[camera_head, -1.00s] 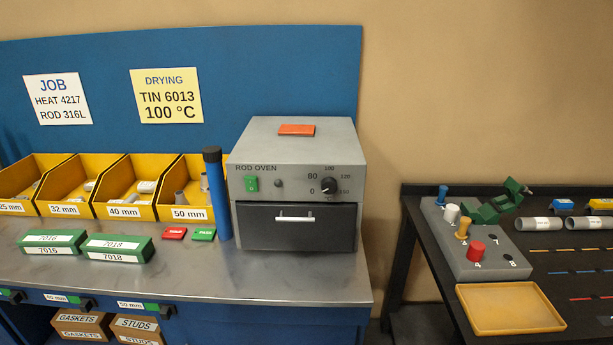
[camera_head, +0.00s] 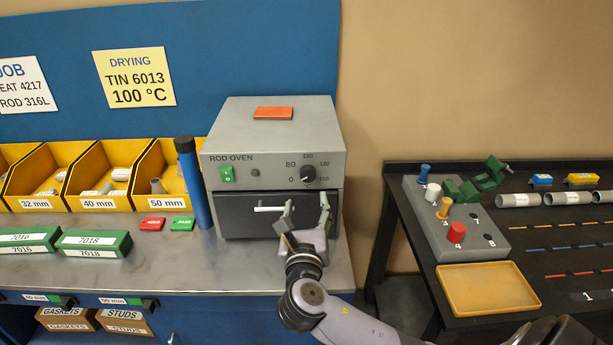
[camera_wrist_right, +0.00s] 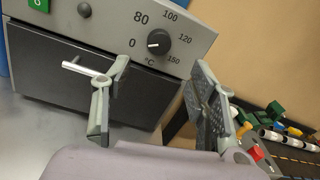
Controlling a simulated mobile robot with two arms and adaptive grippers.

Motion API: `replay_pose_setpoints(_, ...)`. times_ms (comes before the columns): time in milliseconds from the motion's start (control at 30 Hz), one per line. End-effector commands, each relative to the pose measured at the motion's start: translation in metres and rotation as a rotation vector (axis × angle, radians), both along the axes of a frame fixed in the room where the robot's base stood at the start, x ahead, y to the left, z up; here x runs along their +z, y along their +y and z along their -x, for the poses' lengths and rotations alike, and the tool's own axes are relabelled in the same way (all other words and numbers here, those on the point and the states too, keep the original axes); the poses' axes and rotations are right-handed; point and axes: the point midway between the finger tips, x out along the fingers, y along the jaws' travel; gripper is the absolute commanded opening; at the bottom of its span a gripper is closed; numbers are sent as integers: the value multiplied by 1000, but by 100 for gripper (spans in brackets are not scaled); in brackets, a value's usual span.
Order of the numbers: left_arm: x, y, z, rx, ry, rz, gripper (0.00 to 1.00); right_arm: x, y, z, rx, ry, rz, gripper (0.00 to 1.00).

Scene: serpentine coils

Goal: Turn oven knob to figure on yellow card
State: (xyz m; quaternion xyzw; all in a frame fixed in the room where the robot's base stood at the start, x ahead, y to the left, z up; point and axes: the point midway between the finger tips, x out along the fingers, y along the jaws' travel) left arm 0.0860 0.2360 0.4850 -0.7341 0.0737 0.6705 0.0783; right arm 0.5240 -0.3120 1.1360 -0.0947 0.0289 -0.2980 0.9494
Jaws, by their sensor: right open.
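The yellow card (camera_head: 135,77) on the blue back panel reads DRYING, TIN 6013, 100 °C. The grey rod oven (camera_head: 216,142) stands on the bench. Its black knob (camera_head: 308,174) is at the right of its front, with marks 0, 80, 100, 120 and 150 around it. In the right wrist view the knob (camera_wrist_right: 158,42) has a white pointer line directed left, roughly toward the 0. My right gripper (camera_head: 305,206) is open and empty in front of the oven drawer, below the knob and apart from it. My left gripper is not in view.
The drawer's white handle (camera_head: 270,208) projects just left of my right gripper. A blue tube (camera_head: 196,190) stands left of the oven. Red and green tags (camera_head: 167,223) lie on the bench. A dark table with a yellow tray (camera_head: 488,290) stands to the right.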

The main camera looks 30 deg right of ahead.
Motion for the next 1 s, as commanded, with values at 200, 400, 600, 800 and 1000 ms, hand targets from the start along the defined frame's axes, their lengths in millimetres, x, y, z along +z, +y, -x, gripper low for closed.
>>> replay_pose_setpoints(200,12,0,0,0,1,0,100,3,-29,-40,-3,1,2,53)
replay_pose_setpoints(400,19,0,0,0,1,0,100,2,-49,-70,-1,1,0,53)
replay_pose_setpoints(600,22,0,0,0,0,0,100,0,-60,-86,0,2,-1,53)
replay_pose_setpoints(800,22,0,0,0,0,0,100,-1,-61,-89,2,1,-2,53)
replay_pose_setpoints(1000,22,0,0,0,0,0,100,-1,-61,-88,2,1,-2,49)
